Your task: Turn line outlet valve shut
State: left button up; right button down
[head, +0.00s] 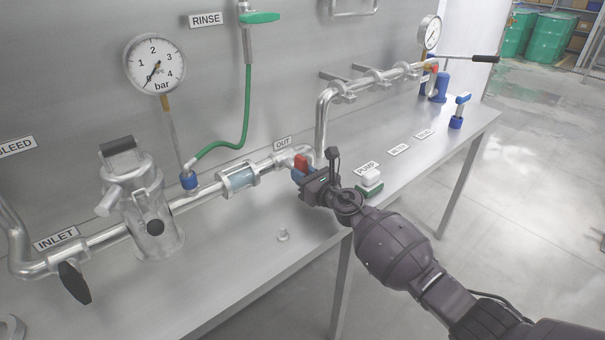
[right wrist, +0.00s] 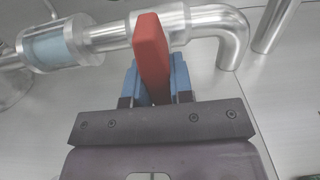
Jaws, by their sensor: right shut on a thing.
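The line outlet valve's red handle (head: 301,162) is on the steel pipe below the OUT label (head: 283,143). My right gripper (head: 302,175) is at this handle. In the right wrist view the red handle (right wrist: 151,55) stands between the blue fingertips of the right gripper (right wrist: 153,85), which is shut on it. The handle points from the pipe toward the gripper, so it lies across the pipe. The valve body is partly hidden behind the handle and gripper. My left gripper is not in view.
A sight glass (head: 238,179) is left of the valve. The filter housing (head: 150,210), inlet valve handle (head: 74,282) and pressure gauge (head: 155,64) are further left. A pump button (head: 371,178) is close to my right gripper. The bench front is mostly clear.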

dwell(0.6)
jog(key=c, duration=1)
grip_release()
jog(key=shift+s+d, duration=0.25)
jog(key=p+v, duration=0.2)
jog(key=v, duration=0.8)
jog(key=shift+s+p, duration=0.1)
jog(key=shift+p, duration=0.2)
jog(key=shift+m, duration=0.4)
